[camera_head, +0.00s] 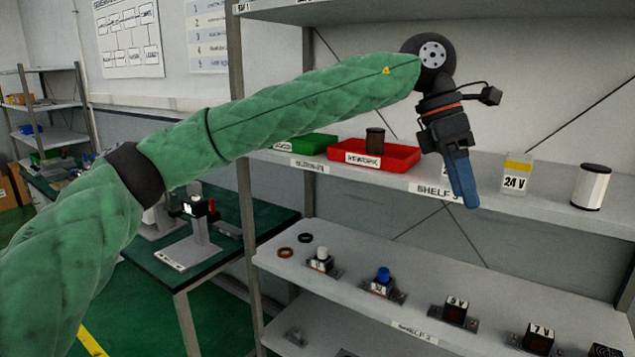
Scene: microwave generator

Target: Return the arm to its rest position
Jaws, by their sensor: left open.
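My left arm, in a green quilted sleeve, comes in from the lower left and reaches across to the upper middle right. My left gripper (464,190) hangs down from its wrist, in front of the upper shelf. Its blue fingers are seen from the side, with nothing visible held between them. My right gripper is not in view.
The upper shelf (545,192) holds a red bin (400,157) with a dark cylinder (375,141), a green bin (308,143), a 24 V block (517,172) and a white cylinder (590,187). Several small modules stand on the lower shelf (350,296). A dark-topped table (270,214) stands left.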

